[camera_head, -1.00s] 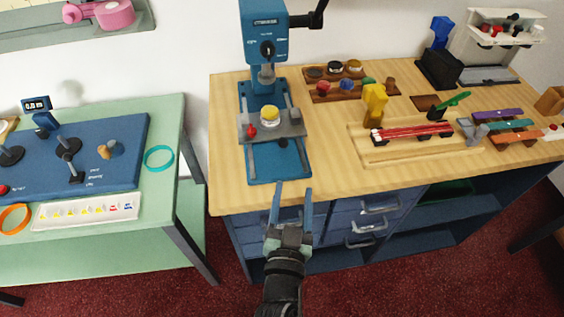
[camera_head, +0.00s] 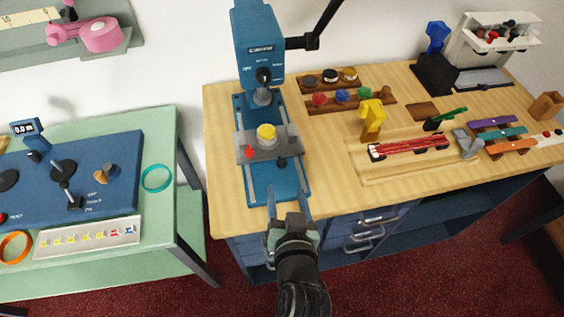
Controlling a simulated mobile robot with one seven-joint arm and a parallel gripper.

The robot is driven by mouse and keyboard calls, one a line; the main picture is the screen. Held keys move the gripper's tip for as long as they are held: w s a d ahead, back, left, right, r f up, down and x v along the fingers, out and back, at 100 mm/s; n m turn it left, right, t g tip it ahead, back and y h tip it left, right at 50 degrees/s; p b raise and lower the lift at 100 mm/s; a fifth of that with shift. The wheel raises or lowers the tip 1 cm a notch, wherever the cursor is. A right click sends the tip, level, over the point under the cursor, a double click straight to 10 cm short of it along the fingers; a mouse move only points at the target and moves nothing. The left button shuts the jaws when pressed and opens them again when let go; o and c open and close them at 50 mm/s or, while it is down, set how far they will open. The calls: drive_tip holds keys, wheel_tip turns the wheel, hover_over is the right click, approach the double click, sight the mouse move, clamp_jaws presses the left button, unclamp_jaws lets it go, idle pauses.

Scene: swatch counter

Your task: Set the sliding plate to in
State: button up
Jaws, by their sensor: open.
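The sliding plate (camera_head: 258,148) is a grey slab lying across the blue base (camera_head: 276,190) of the blue press (camera_head: 258,50). It carries a round yellow-topped piece (camera_head: 266,135), a red knob (camera_head: 249,153) at its left front and a small dark knob (camera_head: 282,162) at its right front. Blue base shows both behind and in front of the plate. The press head stands above and behind it. My gripper (camera_head: 289,198) is open and empty at the front end of the base, in front of the plate and apart from it.
A yellow upright piece (camera_head: 371,120) and a wooden tray with red rods (camera_head: 408,147) stand to the right. Racks of stamps or knobs (camera_head: 352,98) sit behind. The press lever (camera_head: 325,22) sticks out up to the right. A green table (camera_head: 158,135) stands left across a gap.

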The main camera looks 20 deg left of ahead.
sight(282, 166)
drive_tip(key=x, duration=1)
drive_tip(key=shift+w+a+f, duration=0.15)
drive_tip(key=shift+w, duration=0.1)
clamp_jaws()
idle(1.0)
